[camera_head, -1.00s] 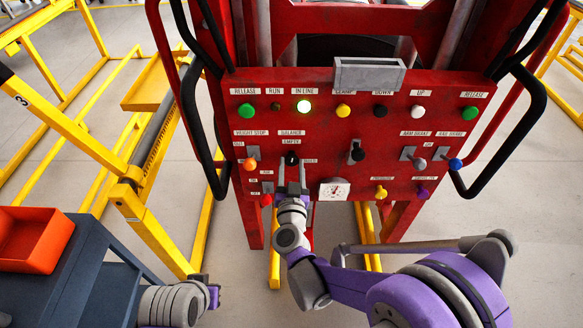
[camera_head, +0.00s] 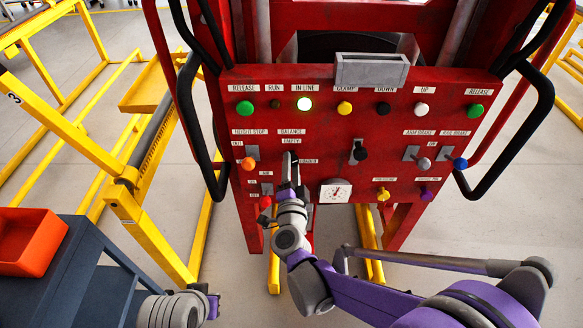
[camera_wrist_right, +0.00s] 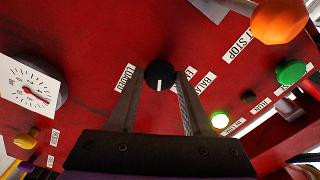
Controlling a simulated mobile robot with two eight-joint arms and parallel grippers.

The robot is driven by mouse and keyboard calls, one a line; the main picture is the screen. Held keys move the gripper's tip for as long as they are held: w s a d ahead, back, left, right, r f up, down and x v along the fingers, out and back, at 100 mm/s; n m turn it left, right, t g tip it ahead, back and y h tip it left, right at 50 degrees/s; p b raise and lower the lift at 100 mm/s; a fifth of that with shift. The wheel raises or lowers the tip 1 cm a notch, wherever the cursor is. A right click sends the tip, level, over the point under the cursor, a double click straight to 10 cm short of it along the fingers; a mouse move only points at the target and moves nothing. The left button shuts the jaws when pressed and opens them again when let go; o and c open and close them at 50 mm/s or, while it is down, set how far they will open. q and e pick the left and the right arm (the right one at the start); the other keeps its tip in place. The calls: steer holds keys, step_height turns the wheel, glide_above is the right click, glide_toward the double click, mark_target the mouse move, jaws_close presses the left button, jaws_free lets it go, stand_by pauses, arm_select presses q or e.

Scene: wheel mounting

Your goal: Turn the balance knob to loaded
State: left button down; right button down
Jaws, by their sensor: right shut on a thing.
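The black balance knob (camera_wrist_right: 159,75) with a white pointer mark shows between the fingertips of my right gripper (camera_wrist_right: 158,86) in the wrist view. The fingers are shut on it from both sides. The pointer mark faces the bottom of that view, toward the gripper. The LOADED label (camera_wrist_right: 128,80) lies left of the knob, and the EMPTY and BALANCE labels (camera_wrist_right: 203,83) lie right of it. In the head view my right gripper (camera_head: 290,165) covers the knob and looks nearly edge-on to the red panel (camera_head: 320,115). My left gripper's fingers are not visible.
The orange height-stop knob (camera_head: 248,163) is left of my gripper. A white dial gauge (camera_head: 335,191) is just right of it, and a black lever (camera_head: 360,152) stands further right. A lit in-line button (camera_head: 304,104) is above. Black handles flank the panel.

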steer(key=m, duration=0.5)
steer(key=shift+m, duration=0.3)
stand_by(0.4)
steer(key=shift+c, duration=1.6)
jaws_free()
steer(key=s, duration=1.1)
